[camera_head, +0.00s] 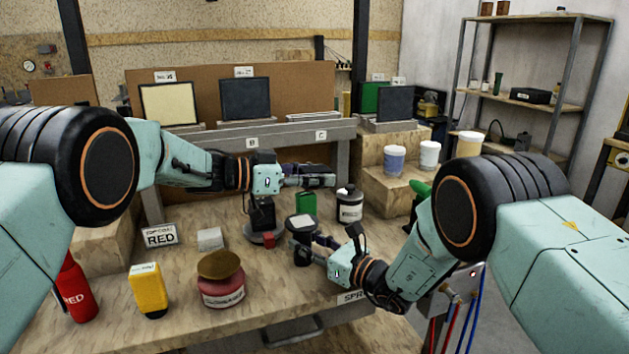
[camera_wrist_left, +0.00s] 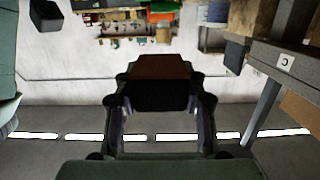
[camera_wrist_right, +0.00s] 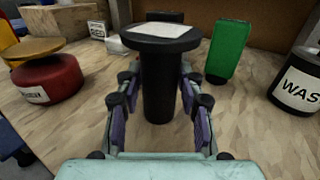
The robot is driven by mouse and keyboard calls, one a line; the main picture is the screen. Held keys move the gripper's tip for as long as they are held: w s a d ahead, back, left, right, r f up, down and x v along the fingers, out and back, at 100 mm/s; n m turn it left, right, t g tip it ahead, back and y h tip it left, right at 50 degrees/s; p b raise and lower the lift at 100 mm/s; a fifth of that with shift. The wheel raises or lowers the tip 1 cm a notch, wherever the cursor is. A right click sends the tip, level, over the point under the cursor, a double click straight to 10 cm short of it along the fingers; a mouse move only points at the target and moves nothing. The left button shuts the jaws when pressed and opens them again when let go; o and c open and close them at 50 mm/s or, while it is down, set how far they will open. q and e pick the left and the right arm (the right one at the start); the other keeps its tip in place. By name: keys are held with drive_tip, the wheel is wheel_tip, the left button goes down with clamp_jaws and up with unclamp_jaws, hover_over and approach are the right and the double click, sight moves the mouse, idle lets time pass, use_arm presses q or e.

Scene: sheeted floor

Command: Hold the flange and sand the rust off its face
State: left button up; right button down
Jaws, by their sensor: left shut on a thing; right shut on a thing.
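The flange (camera_head: 301,221) is a dark disc on a thick stem, face up. A pale square patch lies on its face. My right gripper (camera_head: 313,247) is shut on the stem; in the right wrist view the stem (camera_wrist_right: 158,95) stands upright between the fingers. My left gripper (camera_head: 312,181) is higher, above and behind the flange, apart from it. It is shut on a dark block with a reddish-brown side, which looks like a sanding block (camera_wrist_left: 160,82). I cannot tell how much rust is on the flange face.
A red jar (camera_head: 221,291), a yellow box (camera_head: 148,290) and a red bottle (camera_head: 76,289) stand front left. The bench front is partly clear.

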drive_tip(key=c, duration=0.8)
unclamp_jaws()
drive_tip(key=shift+o, duration=0.3)
drive_tip(key=shift+s, duration=0.1)
